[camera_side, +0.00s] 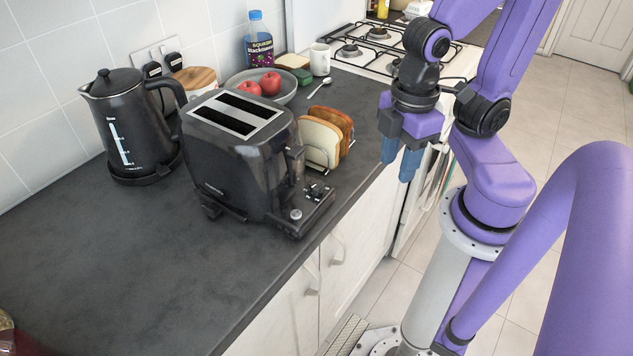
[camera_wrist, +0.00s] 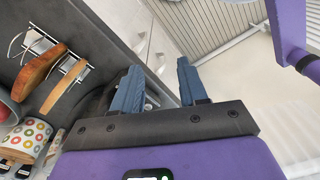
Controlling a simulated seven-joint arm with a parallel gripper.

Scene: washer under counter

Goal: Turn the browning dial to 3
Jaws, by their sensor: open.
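A black toaster (camera_side: 243,150) with two empty-looking slots stands on the dark counter. The dial's setting is too small to read. My gripper (camera_side: 399,162) is open, with blue fingers pointing down, right of the toaster and apart from it, beyond the counter's front edge. In the wrist view my gripper (camera_wrist: 158,85) has nothing between its fingers.
A toast rack with bread slices (camera_side: 325,140) stands right behind the toaster and shows in the wrist view (camera_wrist: 45,75). A black kettle (camera_side: 128,125), fruit bowl (camera_side: 262,85), bottle (camera_side: 259,40) and mug (camera_side: 320,59) stand behind.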

